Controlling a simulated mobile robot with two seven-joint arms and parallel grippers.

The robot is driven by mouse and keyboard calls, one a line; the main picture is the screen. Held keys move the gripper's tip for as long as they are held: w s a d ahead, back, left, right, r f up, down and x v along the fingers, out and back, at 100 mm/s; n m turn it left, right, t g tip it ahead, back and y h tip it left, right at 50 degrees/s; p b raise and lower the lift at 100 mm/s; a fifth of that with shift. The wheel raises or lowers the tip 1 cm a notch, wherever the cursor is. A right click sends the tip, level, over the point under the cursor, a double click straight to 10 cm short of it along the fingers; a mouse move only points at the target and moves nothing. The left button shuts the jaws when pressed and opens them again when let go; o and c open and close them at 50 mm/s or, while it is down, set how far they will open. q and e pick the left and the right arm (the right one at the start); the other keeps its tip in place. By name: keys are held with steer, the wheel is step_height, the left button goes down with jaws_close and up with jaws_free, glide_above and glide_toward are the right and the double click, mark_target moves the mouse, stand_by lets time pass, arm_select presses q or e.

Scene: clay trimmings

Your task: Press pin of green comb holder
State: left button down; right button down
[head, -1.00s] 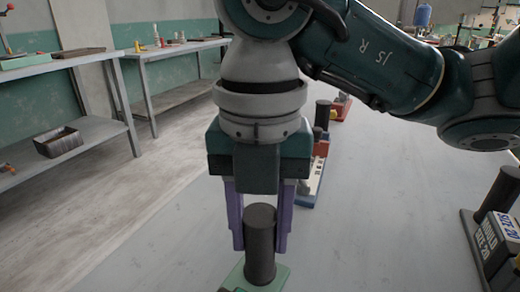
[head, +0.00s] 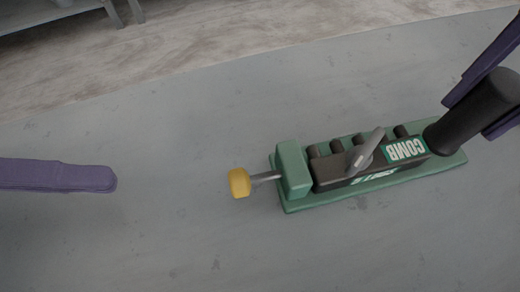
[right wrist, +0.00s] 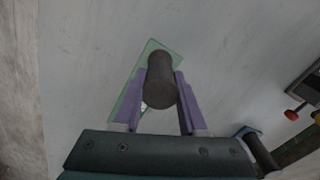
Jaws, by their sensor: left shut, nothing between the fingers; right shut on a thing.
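The green comb holder (head: 293,172) lies on the grey table in the head view. A dark block with a COMB label (head: 405,150) sits on it, with several dark pegs and a grey lever (head: 367,150). The yellow-tipped pin (head: 239,183) sticks out from its left end on a thin metal rod. My left gripper (head: 112,179) is shut and empty, to the left of the pin and apart from it. My right gripper (head: 486,112) is shut on the dark upright cylinder (head: 470,115) at the holder's right end. The right wrist view shows both fingers around this cylinder (right wrist: 161,80).
The grey table (head: 190,240) is clear around the holder and between my left gripper and the pin. Its far edge borders a pale floor (head: 250,45). In the right wrist view, a dark device with red knobs (right wrist: 292,114) stands at the right.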

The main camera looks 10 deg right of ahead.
arm_select(q)
steer(key=n, duration=0.2)
steer(key=a+n, duration=0.1)
steer(key=shift+s+t, duration=0.25)
steer(key=shift+t, duration=0.05)
steer(key=n, duration=0.2)
steer(key=a+n, duration=0.1)
steer(key=n, duration=0.3)
steer(key=shift+s+a+t, duration=0.3)
steer(key=shift+s, duration=0.05)
steer(key=n, duration=0.2)
steer(key=a+n, duration=0.1)
steer(key=n, duration=0.2)
steer(key=shift+s+a+r+n+t, duration=0.1)
steer(key=shift+s+a+n+t, duration=0.05)
steer(key=shift+s+n+t, duration=0.15)
steer(key=n, duration=0.2)
steer(key=a+n, duration=0.1)
steer(key=n, duration=0.3)
steer(key=shift+s+a+r+t, duration=0.15)
steer(key=shift+s+a+t, duration=0.1)
steer(key=shift+t, duration=0.15)
steer(key=shift+d, duration=0.15)
glide_toward(239, 183)
steer(key=d+f, duration=0.3)
steer(key=d, duration=0.1)
steer(key=shift+w+f, duration=0.1)
steer(key=shift+w, duration=0.25)
steer(key=shift+d, duration=0.7)
